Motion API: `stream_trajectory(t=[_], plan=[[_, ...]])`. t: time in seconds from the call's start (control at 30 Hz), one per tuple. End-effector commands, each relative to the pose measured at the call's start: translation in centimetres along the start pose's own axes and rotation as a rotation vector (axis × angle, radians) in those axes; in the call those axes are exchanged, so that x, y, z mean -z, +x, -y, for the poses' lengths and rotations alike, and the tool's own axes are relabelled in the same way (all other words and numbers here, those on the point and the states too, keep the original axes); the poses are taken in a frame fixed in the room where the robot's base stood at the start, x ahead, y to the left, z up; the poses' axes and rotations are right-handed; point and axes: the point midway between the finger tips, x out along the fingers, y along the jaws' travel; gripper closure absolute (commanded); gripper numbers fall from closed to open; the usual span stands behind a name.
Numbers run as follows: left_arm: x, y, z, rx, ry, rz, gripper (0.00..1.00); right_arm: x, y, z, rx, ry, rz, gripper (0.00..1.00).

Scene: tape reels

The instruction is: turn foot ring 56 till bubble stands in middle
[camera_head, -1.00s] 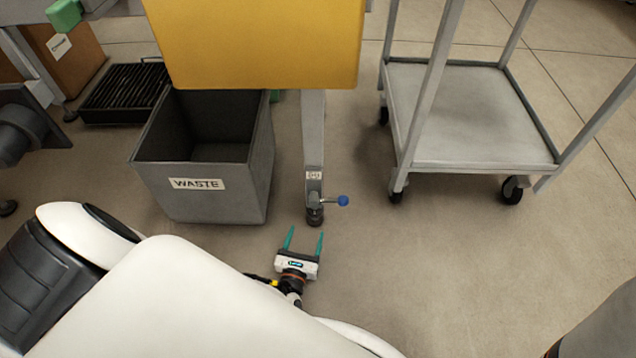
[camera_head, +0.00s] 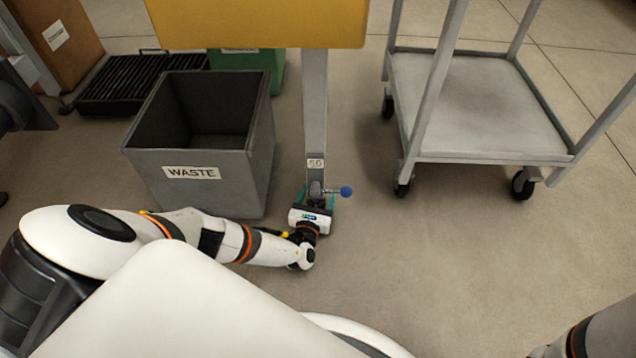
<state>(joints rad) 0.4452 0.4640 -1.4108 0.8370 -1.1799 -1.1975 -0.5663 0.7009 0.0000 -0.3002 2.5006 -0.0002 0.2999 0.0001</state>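A grey leg (camera_head: 314,110) comes down from the yellow panel and carries a small number label (camera_head: 316,163), which looks like 56 but is blurred. No bubble shows in this view. My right gripper is out of view.
A grey waste bin (camera_head: 190,172) stands close left of the leg, just behind my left forearm. A wheeled grey cart (camera_head: 475,105) stands to the right. A green bin (camera_head: 262,60) and a black grate (camera_head: 120,88) are behind. Floor between leg and cart is clear.

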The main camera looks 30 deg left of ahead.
Motion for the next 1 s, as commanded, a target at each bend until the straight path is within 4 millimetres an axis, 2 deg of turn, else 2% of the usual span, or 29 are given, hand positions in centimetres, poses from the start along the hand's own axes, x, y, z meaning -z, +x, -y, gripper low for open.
stream_trajectory(t=[0.17, 0.43, 0.63, 1.0], plan=[[0.02, -0.02, 0.01, 0.000, 0.000, 0.000, 0.30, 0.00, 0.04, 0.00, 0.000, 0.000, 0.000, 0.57], [0.00, -0.05, 0.01, 0.000, 0.000, 0.001, 0.75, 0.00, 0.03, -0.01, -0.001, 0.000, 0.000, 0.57], [-0.01, -0.07, -0.02, 0.059, -0.004, 0.000, 0.75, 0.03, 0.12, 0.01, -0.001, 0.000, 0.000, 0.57], [-0.10, -0.16, 0.67, 0.395, -0.003, 0.001, 0.75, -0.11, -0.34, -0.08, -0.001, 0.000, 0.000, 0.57]])
